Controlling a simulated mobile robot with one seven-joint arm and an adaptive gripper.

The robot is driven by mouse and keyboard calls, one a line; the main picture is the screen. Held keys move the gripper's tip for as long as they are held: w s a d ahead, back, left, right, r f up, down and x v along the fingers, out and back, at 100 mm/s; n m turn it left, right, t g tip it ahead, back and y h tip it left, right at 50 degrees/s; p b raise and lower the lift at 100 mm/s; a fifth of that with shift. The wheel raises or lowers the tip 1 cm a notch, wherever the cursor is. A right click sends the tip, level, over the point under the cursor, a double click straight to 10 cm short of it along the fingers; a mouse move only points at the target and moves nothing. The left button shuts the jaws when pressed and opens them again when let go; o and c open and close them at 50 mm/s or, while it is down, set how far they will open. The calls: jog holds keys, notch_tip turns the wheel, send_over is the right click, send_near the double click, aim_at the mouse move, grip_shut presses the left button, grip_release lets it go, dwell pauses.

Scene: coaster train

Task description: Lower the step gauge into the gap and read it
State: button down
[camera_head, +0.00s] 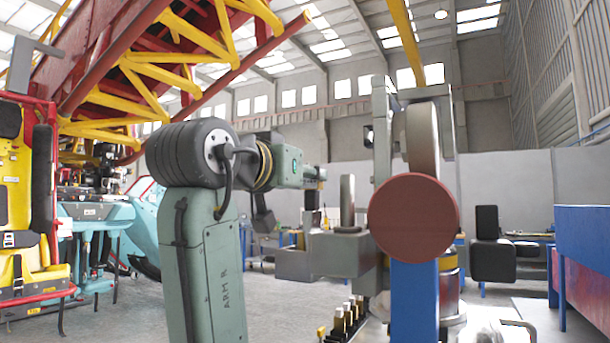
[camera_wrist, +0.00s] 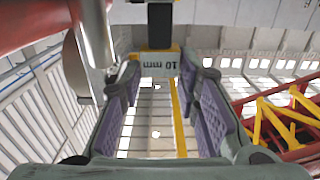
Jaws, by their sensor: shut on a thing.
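In the wrist view my gripper (camera_wrist: 160,78) has its two purple-padded fingers closed on the step gauge (camera_wrist: 158,64). The gauge shows a pale face marked "10 mm", read upside down, with a yellow edge and a dark part above it. The fingers point toward the roof. A round grey wheel edge (camera_wrist: 77,68) and a shiny metal cylinder (camera_wrist: 95,35) stand close left of the fingers. In the head view a red-faced wheel (camera_head: 414,217) and a tan wheel (camera_head: 422,137) sit on a grey frame. I cannot make out the gauge or the gap there.
A blue post (camera_head: 414,300) stands below the red-faced wheel. Small brass-coloured blocks (camera_head: 345,318) stand in a row in front. A blue bench (camera_head: 582,265) is at the right. Red and yellow track structure (camera_head: 170,55) rises at upper left, above a train seat (camera_head: 25,215). Open floor lies behind.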

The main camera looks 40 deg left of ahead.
jog(key=shift+a+f, duration=0.1)
jog(key=shift+a, duration=0.05)
notch_tip(320, 180, up, 12)
jog(key=p, duration=0.7)
jog(key=shift+p, duration=0.35)
dwell(1.2)
dwell(1.7)
